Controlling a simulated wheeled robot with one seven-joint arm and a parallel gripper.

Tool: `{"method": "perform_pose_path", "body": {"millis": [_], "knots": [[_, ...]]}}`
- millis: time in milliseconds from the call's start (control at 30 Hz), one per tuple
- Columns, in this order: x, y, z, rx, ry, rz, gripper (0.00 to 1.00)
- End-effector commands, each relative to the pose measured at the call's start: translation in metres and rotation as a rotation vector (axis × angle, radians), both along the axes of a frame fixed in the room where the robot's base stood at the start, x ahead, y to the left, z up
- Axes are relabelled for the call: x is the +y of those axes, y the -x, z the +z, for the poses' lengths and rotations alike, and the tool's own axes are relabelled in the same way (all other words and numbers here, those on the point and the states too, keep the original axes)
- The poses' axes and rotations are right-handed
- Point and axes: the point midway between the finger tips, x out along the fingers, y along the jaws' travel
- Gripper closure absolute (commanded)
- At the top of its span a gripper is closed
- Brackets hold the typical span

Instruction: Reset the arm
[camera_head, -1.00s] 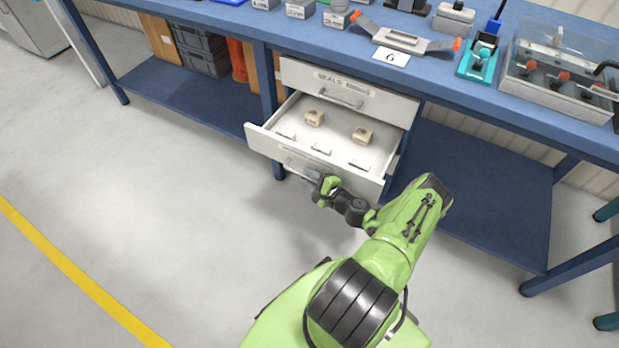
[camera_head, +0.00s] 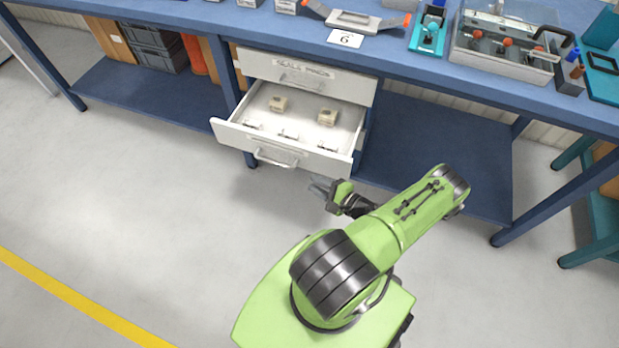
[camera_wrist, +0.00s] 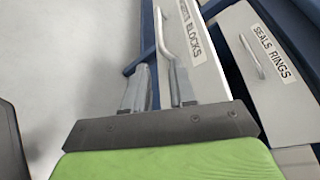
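My gripper (camera_head: 322,186) is in front of the drawer unit, off the right end of the open drawer's front and clear of it in the head view. In the wrist view my gripper (camera_wrist: 160,82) has its two fingers apart with nothing between them. My arm is bent low over the floor.
The closed upper drawer (camera_head: 300,74), labelled as seals, is above the open one. The blue workbench (camera_head: 400,57) carries a sign with 6 (camera_head: 345,38), a teal tool (camera_head: 428,36) and a clear case (camera_head: 503,68). The floor (camera_head: 120,200) at left is free.

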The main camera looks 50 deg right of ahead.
Motion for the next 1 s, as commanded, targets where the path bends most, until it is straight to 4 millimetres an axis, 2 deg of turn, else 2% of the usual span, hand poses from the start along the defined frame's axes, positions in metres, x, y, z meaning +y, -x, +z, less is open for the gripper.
{"method": "perform_pose_path", "body": {"millis": [467,567,667,767,1000], "knots": [[0.0,-0.001,0.0,0.0,0.001,0.0,0.75],[-0.001,-0.003,0.006,0.009,0.018,0.028,0.75],[0.002,-0.017,0.033,0.06,0.097,0.175,0.75],[0.014,-0.038,0.077,0.146,0.227,0.413,0.75],[0.064,-0.076,0.191,0.348,0.567,0.915,0.75]]}}
